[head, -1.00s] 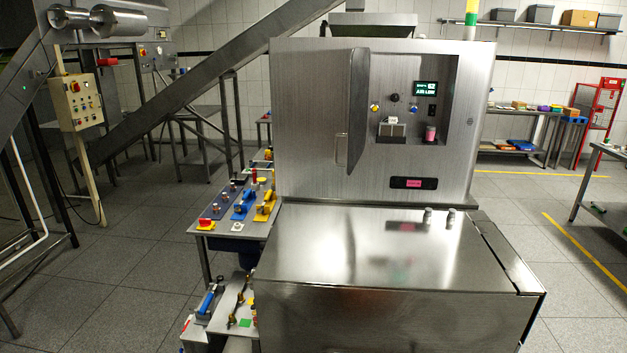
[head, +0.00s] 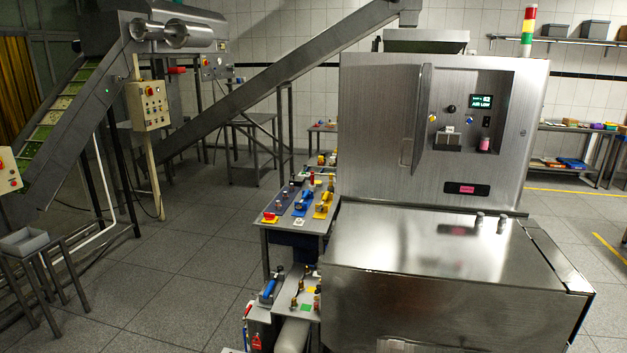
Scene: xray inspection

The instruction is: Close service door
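The service door (head: 423,120) is a narrow steel panel on the front of the steel inspection cabinet (head: 374,150). It stands open, swung outward at the left side of a recess. A handle-like bar shows at the door's lower left edge. My gripper is not in view.
A steel-topped housing (head: 430,250) stands in front of the cabinet, with two small posts on top. A bench (head: 290,235) with coloured valves and fittings is to its left. A control box (head: 148,106) stands further left. The tiled floor (head: 180,270) at left is clear.

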